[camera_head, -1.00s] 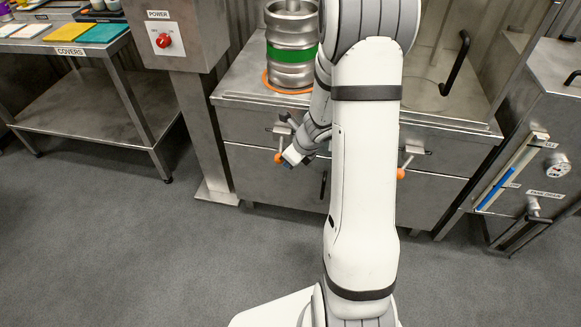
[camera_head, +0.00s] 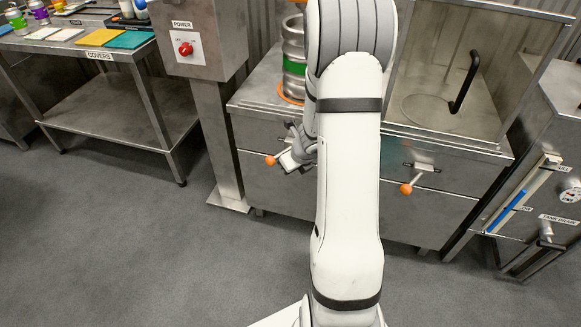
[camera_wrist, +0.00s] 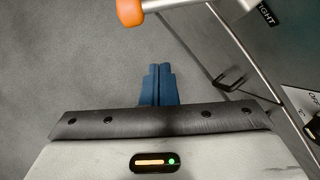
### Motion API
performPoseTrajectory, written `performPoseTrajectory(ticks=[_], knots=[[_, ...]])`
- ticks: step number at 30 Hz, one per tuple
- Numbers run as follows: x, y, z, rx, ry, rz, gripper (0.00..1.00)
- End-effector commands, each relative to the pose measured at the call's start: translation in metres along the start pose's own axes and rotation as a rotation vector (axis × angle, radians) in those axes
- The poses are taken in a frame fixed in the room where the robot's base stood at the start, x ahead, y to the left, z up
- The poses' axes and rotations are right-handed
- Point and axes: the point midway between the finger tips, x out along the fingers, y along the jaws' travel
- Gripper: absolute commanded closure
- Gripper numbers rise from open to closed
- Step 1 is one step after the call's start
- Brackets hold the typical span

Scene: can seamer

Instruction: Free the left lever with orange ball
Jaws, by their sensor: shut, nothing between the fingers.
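The left lever's orange ball (camera_head: 270,160) shows in the head view on the front of the steel cabinet. My gripper (camera_head: 292,164) is just right of the ball, beside the lever; my arm hides part of this area. In the wrist view my blue fingers (camera_wrist: 158,85) are shut with nothing between them. An orange ball (camera_wrist: 130,12), seemingly the left one, is close by at the top edge, its rod running right, apart from the fingertips.
A second lever with an orange ball (camera_head: 406,189) is on the right of the cabinet (camera_head: 450,205). A steel keg (camera_head: 293,55) stands on top. The floor (camera_head: 130,250) in front is clear.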

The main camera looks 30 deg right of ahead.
Motion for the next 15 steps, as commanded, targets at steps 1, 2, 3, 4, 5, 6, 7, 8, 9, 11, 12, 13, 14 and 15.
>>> performPoseTrajectory(ticks=[1,2,3,4,5,6,7,8,9,11,12,13,14,15], knots=[[0.0,0.0,0.0,0.0,0.0,0.0,1.0],[0.0,0.0,0.0,0.0,0.0,0.0,1.0],[0.0,0.0,0.0,0.0,0.0,0.0,1.0],[0.0,0.0,0.0,0.0,0.0,0.0,1.0],[0.0,0.0,0.0,0.0,0.0,0.0,1.0],[0.0,0.0,0.0,0.0,0.0,0.0,1.0],[0.0,0.0,0.0,0.0,0.0,0.0,1.0],[0.0,0.0,-0.001,0.0,0.0,0.0,1.0],[0.001,0.001,-0.002,-0.001,0.0,0.0,1.0],[0.001,0.002,-0.005,-0.001,0.0,0.0,1.0],[0.002,0.003,-0.008,-0.001,0.0,0.0,1.0],[0.002,0.004,-0.01,-0.001,0.0,0.0,1.0],[0.002,0.005,-0.013,-0.001,-0.001,0.0,1.0],[0.001,0.007,-0.018,-0.001,0.0,0.0,1.0]])
